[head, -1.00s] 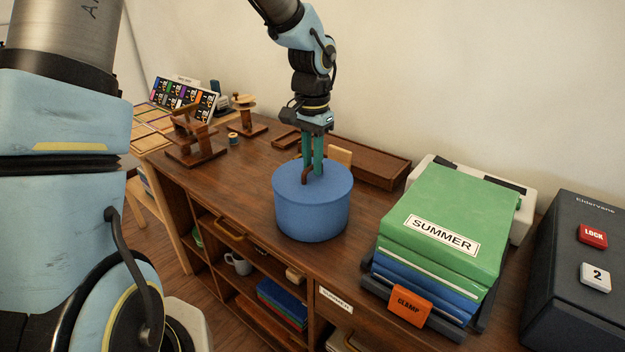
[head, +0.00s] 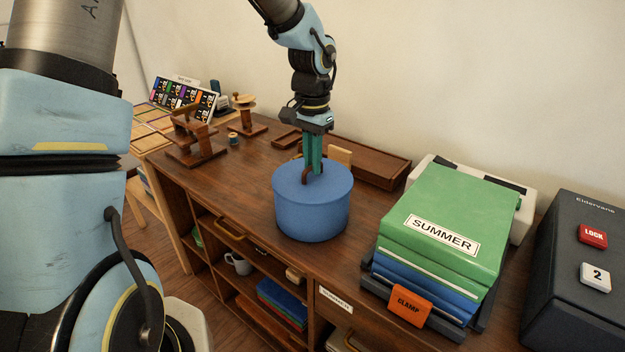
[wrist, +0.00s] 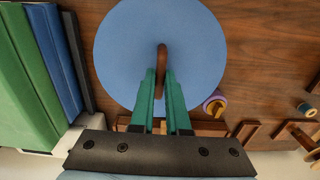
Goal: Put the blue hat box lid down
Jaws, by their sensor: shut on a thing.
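The blue hat box lid (head: 288,179) sits on top of the round blue hat box (head: 312,220) on the wooden cabinet top. A brown loop handle (head: 308,176) stands up from the lid's middle. My gripper (head: 314,168) comes from above, and its green fingers are shut on this handle. The wrist view shows the lid (wrist: 125,45) as a full blue disc, with the handle (wrist: 162,62) between the fingertips (wrist: 161,75). I see no clear gap between lid and box.
Right of the box is a stack of green and blue bundles (head: 450,215) marked SUMMER, with an orange CLAMP tag (head: 402,302). A dark box (head: 580,270) stands far right. Behind lies a wooden tray (head: 370,163). Wooden stands (head: 193,140) are at left. The top left of the box is clear.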

